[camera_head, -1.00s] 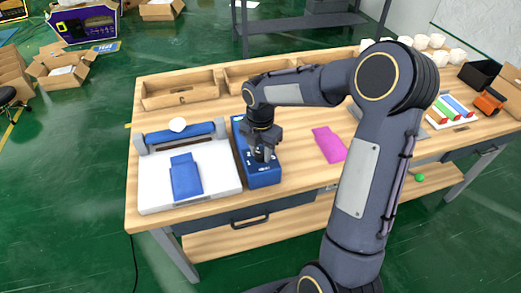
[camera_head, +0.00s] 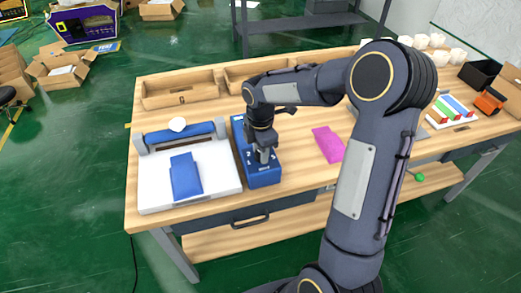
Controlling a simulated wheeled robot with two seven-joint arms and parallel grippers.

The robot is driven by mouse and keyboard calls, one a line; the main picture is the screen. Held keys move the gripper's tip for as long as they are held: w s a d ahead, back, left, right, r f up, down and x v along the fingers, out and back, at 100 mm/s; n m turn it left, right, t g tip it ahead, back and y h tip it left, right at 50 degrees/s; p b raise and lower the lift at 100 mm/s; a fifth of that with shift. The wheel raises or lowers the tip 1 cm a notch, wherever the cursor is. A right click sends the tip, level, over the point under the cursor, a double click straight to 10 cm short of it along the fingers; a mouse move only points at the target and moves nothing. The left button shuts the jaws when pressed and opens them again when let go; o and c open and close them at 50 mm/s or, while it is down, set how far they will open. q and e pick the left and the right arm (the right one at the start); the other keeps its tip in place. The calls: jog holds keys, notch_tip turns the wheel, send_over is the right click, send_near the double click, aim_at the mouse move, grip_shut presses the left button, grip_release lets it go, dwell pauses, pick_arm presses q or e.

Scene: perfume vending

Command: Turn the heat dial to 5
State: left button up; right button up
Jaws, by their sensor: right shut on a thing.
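The blue control box (camera_head: 262,179) stands on the wooden table, with small white marks on its top left part. My right gripper (camera_head: 262,157) points down onto the top of the box and is shut on the heat dial. The fingers and wrist hide the dial, so its setting cannot be read. My left gripper is not in view.
Left of the box is a white machine (camera_head: 218,181) with a blue roller (camera_head: 180,134) and a blue packet (camera_head: 186,176) on it. A magenta sheet (camera_head: 328,144) lies to the right. Wooden trays (camera_head: 180,90) line the back.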

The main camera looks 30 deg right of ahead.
jog(key=m, duration=0.6)
jog(key=shift+m, duration=0.3)
jog(key=m, duration=0.5)
jog(key=shift+b, duration=0.3)
jog(key=m, duration=0.6)
jog(key=shift+w+r+m, duration=0.1)
jog(key=shift+m, duration=0.2)
jog(key=m, duration=0.5)
jog(key=shift+m+p, duration=0.3)
jog(key=shift+m, duration=0.1)
jog(key=o, duration=1)
jog(key=shift+c, duration=0.2)
notch_tip(320, 180, up, 8)
jog(key=shift+f, duration=0.15)
